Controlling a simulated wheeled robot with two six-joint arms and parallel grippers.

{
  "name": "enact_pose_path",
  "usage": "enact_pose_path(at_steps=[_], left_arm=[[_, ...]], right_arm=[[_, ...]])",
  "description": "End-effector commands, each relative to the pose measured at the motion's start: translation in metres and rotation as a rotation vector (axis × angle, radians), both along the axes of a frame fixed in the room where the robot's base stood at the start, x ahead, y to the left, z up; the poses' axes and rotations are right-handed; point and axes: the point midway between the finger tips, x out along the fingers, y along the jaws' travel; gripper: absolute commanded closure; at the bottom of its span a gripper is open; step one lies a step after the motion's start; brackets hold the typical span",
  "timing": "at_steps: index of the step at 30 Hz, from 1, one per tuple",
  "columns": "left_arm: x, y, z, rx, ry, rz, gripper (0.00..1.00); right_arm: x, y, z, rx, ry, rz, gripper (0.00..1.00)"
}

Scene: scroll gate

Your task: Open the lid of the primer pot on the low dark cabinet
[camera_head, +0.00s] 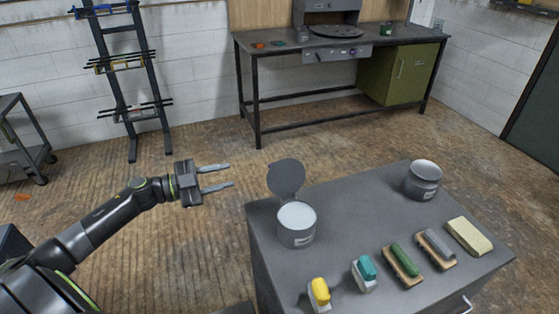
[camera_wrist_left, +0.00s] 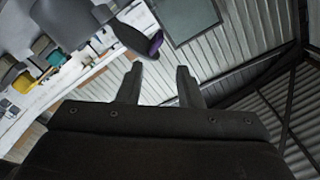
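The low dark cabinet (camera_head: 340,207) stands at the lower right of the head view. On its left back corner is a grey pot (camera_head: 297,229) with its round lid (camera_head: 287,177) standing up at the back, so its pale inside shows. I cannot read which label says primer. My left gripper (camera_head: 231,175) is open and empty, left of the raised lid and apart from it. The left wrist view shows its two fingers (camera_wrist_left: 158,87) spread with nothing between them. My right gripper is in neither view.
Along the cabinet's front lie a yellow-topped item (camera_head: 319,291), a teal-topped one (camera_head: 366,268), a green block (camera_head: 405,260), a grey block (camera_head: 438,245) and a cream block (camera_head: 469,236). A workbench (camera_head: 300,45) and a rack (camera_head: 124,68) stand behind. The floor between is clear.

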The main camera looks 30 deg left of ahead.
Motion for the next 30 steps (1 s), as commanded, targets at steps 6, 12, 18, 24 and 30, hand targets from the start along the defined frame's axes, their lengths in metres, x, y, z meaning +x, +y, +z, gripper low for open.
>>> enact_pose_path(at_steps=[6, 12, 18, 24, 30], left_arm=[[0.027, -0.024, 0.004, -0.004, -0.005, 0.001, 0.67], [0.055, -0.050, 0.005, -0.006, -0.004, 0.002, 0.67], [0.083, -0.076, 0.004, -0.006, -0.002, 0.003, 0.67], [0.105, -0.095, 0.003, -0.004, -0.001, 0.004, 0.67], [0.113, -0.103, 0.001, -0.001, 0.000, 0.003, 0.67]], right_arm=[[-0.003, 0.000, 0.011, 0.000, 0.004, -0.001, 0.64], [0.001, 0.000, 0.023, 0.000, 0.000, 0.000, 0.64], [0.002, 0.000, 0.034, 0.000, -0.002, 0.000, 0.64], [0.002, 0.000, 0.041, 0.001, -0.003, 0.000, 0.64], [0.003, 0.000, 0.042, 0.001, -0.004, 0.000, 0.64]])
